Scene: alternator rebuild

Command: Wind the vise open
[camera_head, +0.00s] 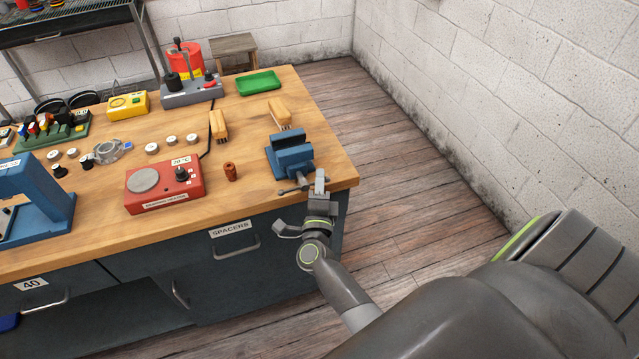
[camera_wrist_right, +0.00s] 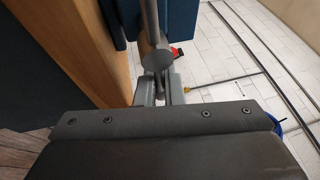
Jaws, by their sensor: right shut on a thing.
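The blue vise (camera_head: 289,155) is fixed at the right front corner of the wooden bench. Its grey screw end and handle bar (camera_head: 289,190) point toward the bench's front edge. My right gripper (camera_head: 311,185) is at the front of the vise, just past the bench edge, shut on the vise handle. In the right wrist view the gripper fingers (camera_wrist_right: 159,90) close around the thin handle bar below the round screw end (camera_wrist_right: 156,65). The jaw gap of the vise is hard to judge. My left gripper is not in view.
A red heater (camera_head: 164,187), a brown cylinder (camera_head: 230,171) and two wooden brushes (camera_head: 219,126) lie left of and behind the vise. A green tray (camera_head: 259,83) is at the back. A drawer marked SPACERS (camera_head: 237,240) is below. The floor to the right is clear.

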